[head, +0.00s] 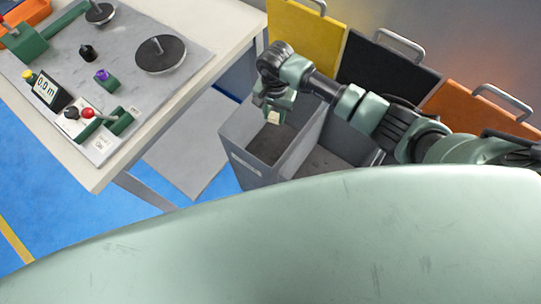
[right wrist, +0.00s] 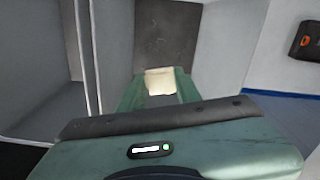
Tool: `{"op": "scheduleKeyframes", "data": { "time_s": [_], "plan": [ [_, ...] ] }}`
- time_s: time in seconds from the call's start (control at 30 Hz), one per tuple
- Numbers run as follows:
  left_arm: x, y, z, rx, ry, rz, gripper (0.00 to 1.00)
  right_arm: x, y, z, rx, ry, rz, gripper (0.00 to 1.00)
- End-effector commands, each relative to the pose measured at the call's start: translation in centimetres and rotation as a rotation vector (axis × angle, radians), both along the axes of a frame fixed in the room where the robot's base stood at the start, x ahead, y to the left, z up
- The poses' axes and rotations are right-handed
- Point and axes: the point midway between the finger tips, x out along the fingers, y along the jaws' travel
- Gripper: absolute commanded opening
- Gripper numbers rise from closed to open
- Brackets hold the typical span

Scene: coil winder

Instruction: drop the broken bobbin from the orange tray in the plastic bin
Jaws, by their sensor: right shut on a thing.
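My right gripper (head: 273,112) is above the open left grey bin (head: 232,140), the one in front of the yellow lid. It is shut on a small cream piece, the bobbin (head: 273,118). In the right wrist view the bobbin (right wrist: 159,80) sits between the green fingers (right wrist: 158,92), with the dark bin floor (right wrist: 167,35) beyond it. A break in the bobbin cannot be made out. The orange tray (head: 27,11) is at the top left, partly cut off. My left gripper is not in view.
A second grey bin (head: 325,165) adjoins on the right. Yellow (head: 305,35), black (head: 385,72) and orange (head: 465,108) lids stand behind.

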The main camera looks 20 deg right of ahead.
Motion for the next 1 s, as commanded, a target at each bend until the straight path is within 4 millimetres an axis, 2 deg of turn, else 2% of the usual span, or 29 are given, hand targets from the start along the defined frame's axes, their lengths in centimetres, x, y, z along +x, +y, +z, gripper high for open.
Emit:
{"op": "scheduleKeyframes", "data": {
  "time_s": [0.27, 0.3, 0.4, 0.77, 1.0],
  "plan": [
    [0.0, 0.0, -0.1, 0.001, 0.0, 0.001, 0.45, 0.0, 0.0, -0.2, 0.0, 0.0, 0.0, 0.0],
    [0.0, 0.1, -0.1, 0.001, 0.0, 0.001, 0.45, 0.0, 0.0, -0.1, 0.0, 0.0, 0.0, 0.36],
    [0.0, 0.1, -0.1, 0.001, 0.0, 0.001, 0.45, 0.0, 0.0, -0.1, 0.0, 0.0, 0.001, 0.58],
    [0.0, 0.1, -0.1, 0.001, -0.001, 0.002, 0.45, 0.1, 0.0, 0.2, 0.001, -0.002, 0.001, 0.58],
    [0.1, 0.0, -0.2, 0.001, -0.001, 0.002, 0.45, 0.2, 0.0, 3.9, 0.0, -0.005, 0.002, 0.58]
  ]
}}
